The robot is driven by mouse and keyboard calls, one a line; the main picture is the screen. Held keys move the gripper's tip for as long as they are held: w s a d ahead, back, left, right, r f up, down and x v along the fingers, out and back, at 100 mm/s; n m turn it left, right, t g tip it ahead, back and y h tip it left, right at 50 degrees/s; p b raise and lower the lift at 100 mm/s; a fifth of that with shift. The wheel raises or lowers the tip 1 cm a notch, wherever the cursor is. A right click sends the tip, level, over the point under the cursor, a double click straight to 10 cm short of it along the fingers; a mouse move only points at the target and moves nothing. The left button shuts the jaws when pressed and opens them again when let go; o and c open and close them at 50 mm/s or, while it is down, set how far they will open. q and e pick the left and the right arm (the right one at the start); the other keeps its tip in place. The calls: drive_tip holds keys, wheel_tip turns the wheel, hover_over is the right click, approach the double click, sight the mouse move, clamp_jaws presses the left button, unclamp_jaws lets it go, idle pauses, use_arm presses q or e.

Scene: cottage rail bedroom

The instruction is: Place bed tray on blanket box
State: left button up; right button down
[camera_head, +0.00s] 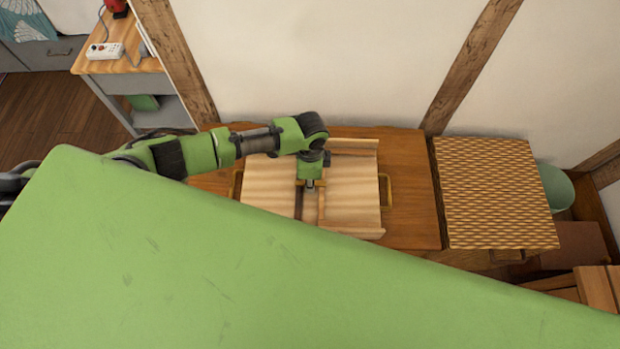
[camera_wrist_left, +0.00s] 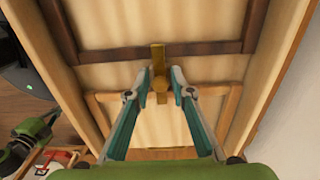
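The bed tray (camera_head: 352,190) is pale wood with raised edge strips, dark strips and brass-coloured side handles. In the head view it is at or over the brown wooden chest top (camera_head: 412,190); whether they touch is unclear. The chest seems to be the blanket box. My left gripper (camera_head: 312,183) points down at the tray's middle. In the left wrist view its fingers (camera_wrist_left: 163,82) close around a brass-coloured upright piece (camera_wrist_left: 158,60) by a dark crossbar on the tray (camera_wrist_left: 105,75). The arm hides part of the tray.
A wall with timber posts (camera_head: 470,65) runs behind. A small cabinet (camera_head: 120,65) stands at the upper left. A large green surface covers the foreground.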

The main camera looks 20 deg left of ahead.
use_arm(q)
drive_tip(key=shift+o, duration=1)
drive_tip(key=shift+r, duration=0.2)
wheel_tip(320, 180, up, 12)
drive_tip(key=p, duration=0.1)
drive_tip(key=shift+f, duration=0.1)
